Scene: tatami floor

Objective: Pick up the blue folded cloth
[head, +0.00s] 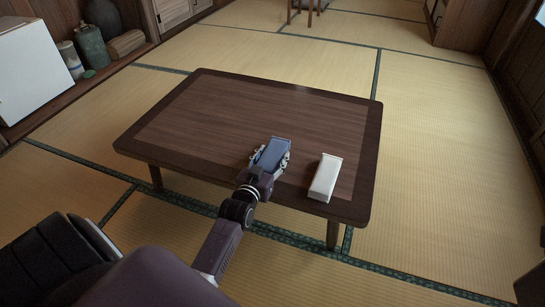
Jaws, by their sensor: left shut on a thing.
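The blue folded cloth (273,151) is at the near side of the low dark wooden table (215,120). My left gripper (270,158) reaches in from the lower left, with one finger on each side of the cloth, and is shut on it. The gripper hides the cloth's near end. I cannot tell whether the cloth touches the tabletop or is just above it. My right gripper is not in view.
A white folded cloth or block (325,177) lies on the table just right of my left gripper. The rest of the tabletop is bare. Tatami floor (440,150) is open around the table. A white panel (32,72) and several containers stand at the upper left.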

